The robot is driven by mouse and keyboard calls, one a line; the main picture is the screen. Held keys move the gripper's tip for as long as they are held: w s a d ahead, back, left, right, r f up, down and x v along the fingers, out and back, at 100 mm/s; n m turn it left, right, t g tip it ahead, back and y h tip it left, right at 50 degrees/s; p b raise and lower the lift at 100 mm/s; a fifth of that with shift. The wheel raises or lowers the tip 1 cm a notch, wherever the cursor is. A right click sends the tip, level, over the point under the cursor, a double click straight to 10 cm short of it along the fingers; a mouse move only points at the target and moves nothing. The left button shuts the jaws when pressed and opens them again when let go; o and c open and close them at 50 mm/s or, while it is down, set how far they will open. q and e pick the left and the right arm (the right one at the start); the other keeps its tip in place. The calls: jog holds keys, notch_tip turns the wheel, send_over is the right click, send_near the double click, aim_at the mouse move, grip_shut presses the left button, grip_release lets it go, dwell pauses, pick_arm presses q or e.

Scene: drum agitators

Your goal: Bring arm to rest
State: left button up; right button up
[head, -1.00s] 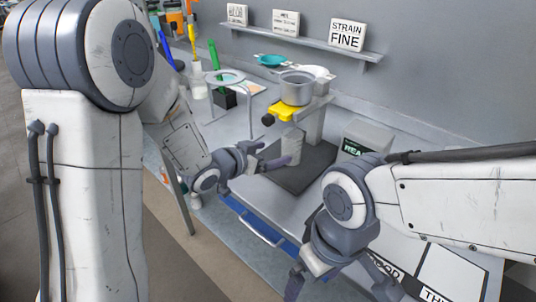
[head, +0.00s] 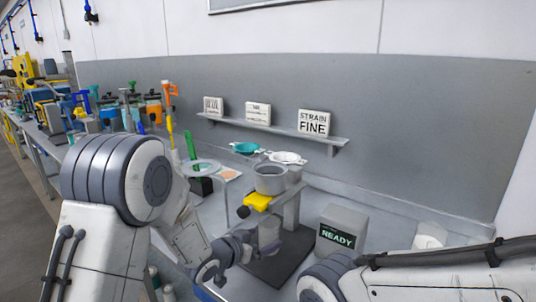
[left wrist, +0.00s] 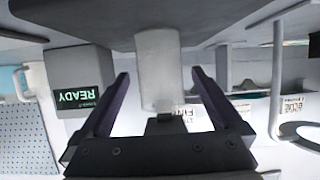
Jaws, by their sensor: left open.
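My left gripper (head: 262,246) comes in low beside the stand with the grey pot (head: 270,180). In the left wrist view its two dark fingers (left wrist: 160,80) are spread apart, open. A pale, whitish cylinder (left wrist: 158,60) shows between and beyond the fingers, with space visible on either side. In the head view the pale cylinder (head: 268,230) stands below the pot, partly hidden by the gripper. My right arm crosses the bottom right of the head view; its gripper is outside the frame.
A grey box reading READY (head: 340,232) stands right of the stand. A dark mat (head: 285,262) lies under the stand. A wall shelf (head: 270,127) holds white signs, one reading STRAIN FINE (head: 314,123). A ring stand (head: 202,166) and coloured tools stand at left.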

aim_at(275, 224)
pick_arm(q)
jog(key=x, duration=0.4)
jog(key=shift+w+d+r+p, duration=0.15)
jog(key=shift+d+p, duration=0.05)
jog(key=shift+p, duration=0.2)
notch_tip(275, 224, up, 3)
jog(key=shift+p, duration=1.1)
jog(key=shift+s+a, duration=0.25)
jog(key=shift+s, duration=0.05)
